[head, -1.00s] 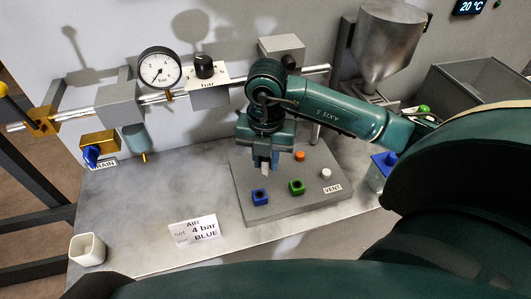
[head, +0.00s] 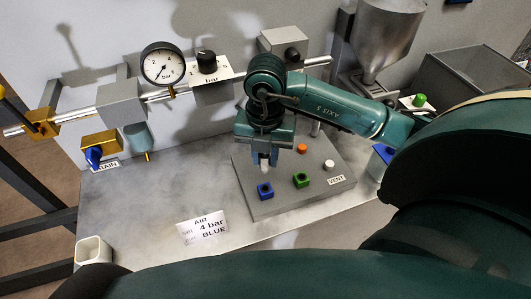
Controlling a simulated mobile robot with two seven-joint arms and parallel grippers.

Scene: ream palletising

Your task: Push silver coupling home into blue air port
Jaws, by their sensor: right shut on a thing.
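My right gripper (head: 265,160) points down above the plate, just behind the blue port in the picture. It is shut on the silver coupling (head: 265,164), a small pale piece whose lower end shows between the fingers. The coupling looks apart from the port; its exact height is hard to tell. My left gripper is not in view.
The plate also carries a green port (head: 301,180), an orange one (head: 302,148) and a white one (head: 328,165). A card (head: 202,228) reads AIR 4 bar BLUE. A pressure gauge (head: 162,64) and a knob (head: 207,63) sit behind. A white cup (head: 93,251) stands front left.

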